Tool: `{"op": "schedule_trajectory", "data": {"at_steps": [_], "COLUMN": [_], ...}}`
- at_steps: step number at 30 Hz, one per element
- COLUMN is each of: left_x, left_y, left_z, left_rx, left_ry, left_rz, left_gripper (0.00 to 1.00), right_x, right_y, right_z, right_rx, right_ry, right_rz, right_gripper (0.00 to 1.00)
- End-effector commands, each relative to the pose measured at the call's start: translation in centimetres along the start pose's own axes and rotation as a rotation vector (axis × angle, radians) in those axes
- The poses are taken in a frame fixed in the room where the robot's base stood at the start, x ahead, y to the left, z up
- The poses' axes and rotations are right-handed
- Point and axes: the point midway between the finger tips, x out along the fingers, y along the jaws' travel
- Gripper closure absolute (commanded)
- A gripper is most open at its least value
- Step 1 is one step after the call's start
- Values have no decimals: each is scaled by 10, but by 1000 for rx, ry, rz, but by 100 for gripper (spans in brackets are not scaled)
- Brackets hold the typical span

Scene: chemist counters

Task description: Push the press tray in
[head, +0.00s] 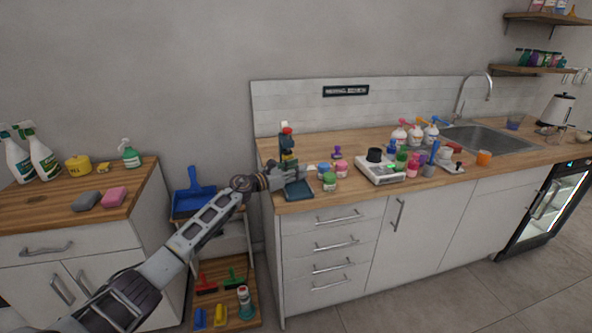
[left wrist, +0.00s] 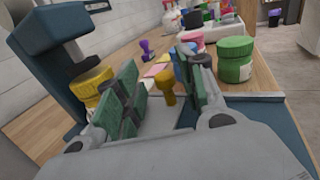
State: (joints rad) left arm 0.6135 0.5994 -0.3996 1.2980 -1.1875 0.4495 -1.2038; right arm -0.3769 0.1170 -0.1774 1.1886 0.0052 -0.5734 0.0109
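The press (head: 287,143) is a dark blue stand with a red top, at the left end of the wooden counter. Its dark blue tray (head: 298,190) sticks out toward the counter's front edge. My left gripper (head: 303,172) is over the tray, close in front of the press. In the left wrist view the gripper (left wrist: 158,95) has its green-padded fingers apart. A yellow knob (left wrist: 167,86) shows in the gap between them; I cannot tell whether it is touched. The press's blue body (left wrist: 60,45) and a yellow part (left wrist: 92,85) are at the left. My right gripper is not in view.
Small jars stand just right of the tray, including a green one (head: 329,181). A white scale (head: 381,170) and several bottles are farther right. A purple stamp (head: 337,153) stands behind the jars. A blue dustpan (head: 192,197) is left of the counter.

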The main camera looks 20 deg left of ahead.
Motion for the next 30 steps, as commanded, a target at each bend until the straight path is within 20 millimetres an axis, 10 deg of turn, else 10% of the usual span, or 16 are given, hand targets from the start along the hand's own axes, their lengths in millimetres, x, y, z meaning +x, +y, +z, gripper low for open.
{"op": "schedule_trajectory", "data": {"at_steps": [30], "left_x": [-77], "left_y": [1], "left_z": [-1], "left_rx": [0], "left_ry": [1], "left_rz": [1], "left_gripper": [60], "right_x": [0], "right_y": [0], "right_z": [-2], "right_rx": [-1], "right_ry": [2], "right_rz": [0], "right_gripper": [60]}}
